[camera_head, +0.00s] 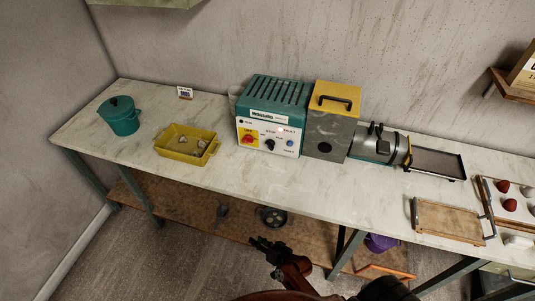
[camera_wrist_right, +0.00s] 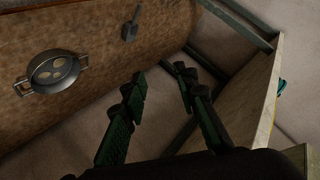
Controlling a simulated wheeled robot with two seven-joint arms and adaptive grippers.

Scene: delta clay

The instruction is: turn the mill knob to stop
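The mill is a teal and white control box (camera_head: 268,110) on the bench. The knob's marks are too small to read surely. My right gripper (camera_head: 264,246) is below and in front of the bench edge, well apart from the knob. In the right wrist view its two fingers (camera_wrist_right: 158,78) are spread with nothing between them. My left gripper is not in view.
A grey block with yellow top (camera_head: 336,100) and a metal cylinder machine (camera_head: 390,146) adjoin the box on the right. A yellow tray (camera_head: 172,152) and teal pot (camera_head: 122,116) stand left. A pan (camera_wrist_right: 53,70) lies on the lower shelf. The bench front before the panel is clear.

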